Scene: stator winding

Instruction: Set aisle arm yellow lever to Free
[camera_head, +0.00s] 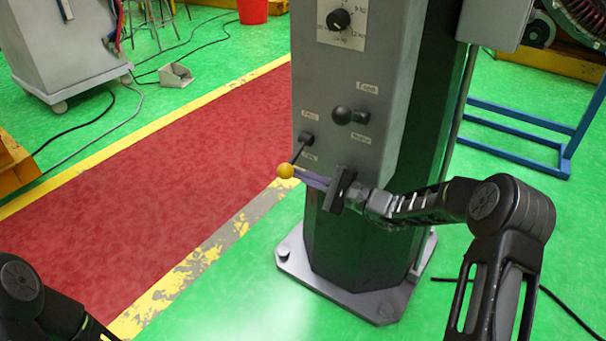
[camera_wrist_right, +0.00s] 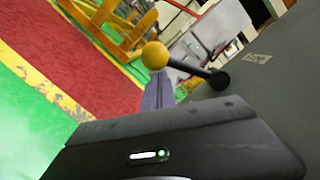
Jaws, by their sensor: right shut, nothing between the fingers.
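The yellow lever is a yellow ball knob (camera_head: 286,171) on a thin dark rod that runs up to a black pivot (camera_head: 305,141) on the left side of the grey column's face. The rod slopes down to the left from the pivot. My right gripper (camera_head: 300,174) is shut and empty, its purple fingertips right beside the knob. In the right wrist view the knob (camera_wrist_right: 155,55) shows just past the fingertips (camera_wrist_right: 158,92), with the dark rod going right; I cannot tell whether they touch. Small labels sit above and below the pivot, too blurred to read surely. My left gripper is out of view.
A second black knob (camera_head: 342,115) sticks out of the column, up and right of the lever. A dial (camera_head: 339,19) is above. The column's base plate (camera_head: 380,306) is bolted to the green floor. A blue frame (camera_head: 520,140) stands at right. The red walkway (camera_head: 150,200) is clear.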

